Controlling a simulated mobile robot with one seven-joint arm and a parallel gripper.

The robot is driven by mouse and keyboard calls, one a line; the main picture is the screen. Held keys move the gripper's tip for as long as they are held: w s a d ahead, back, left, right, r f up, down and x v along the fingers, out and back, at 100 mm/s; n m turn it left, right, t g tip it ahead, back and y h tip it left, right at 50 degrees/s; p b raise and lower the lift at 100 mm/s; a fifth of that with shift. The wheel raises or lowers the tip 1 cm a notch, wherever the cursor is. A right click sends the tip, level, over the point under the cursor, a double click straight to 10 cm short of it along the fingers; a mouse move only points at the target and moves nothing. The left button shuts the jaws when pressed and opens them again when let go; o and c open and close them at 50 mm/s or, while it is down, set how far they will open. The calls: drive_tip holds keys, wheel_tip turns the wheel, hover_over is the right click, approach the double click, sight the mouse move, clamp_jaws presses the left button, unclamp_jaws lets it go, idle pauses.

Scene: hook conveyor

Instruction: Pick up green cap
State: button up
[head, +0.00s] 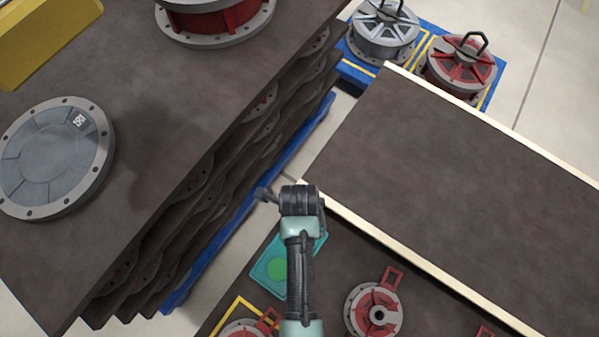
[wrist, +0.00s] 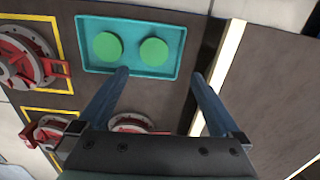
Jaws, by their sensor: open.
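Two round green caps lie side by side in a shallow teal tray (wrist: 88,61). In the wrist view they are the left green cap (wrist: 108,46) and the right green cap (wrist: 153,51). In the head view one green cap (head: 277,269) shows in the tray (head: 262,272), and my arm hides part of the tray. My gripper (wrist: 160,78) is open and empty in the wrist view. Its left fingertip appears just below the tray's near edge, and its right finger is to the right of the tray. In the head view my arm hides the fingers.
Red hooked parts, one a red and grey wheel (head: 374,309), stand near the tray. A dark board with a pale rail (head: 420,258) lies to the right. A tall stack of dark boards (head: 150,130) with grey discs stands left. Blue pallets with hooked parts (head: 459,67) are behind.

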drive_tip(key=f+b, duration=0.1)
drive_tip(key=f, duration=0.1)
drive_tip(key=f+b, duration=0.1)
drive_tip(key=f, duration=0.2)
drive_tip(key=s+f+b, duration=0.1)
drive_tip(key=f, duration=0.1)
drive_tip(key=shift+f, duration=0.3)
drive_tip(key=shift+d+f+b, duration=0.1)
drive_tip(key=shift+f+b, duration=1.4)
drive_tip(key=shift+f, duration=1.6)
drive_tip(key=c, duration=1.2)
drive_tip(key=shift+r, duration=0.15)
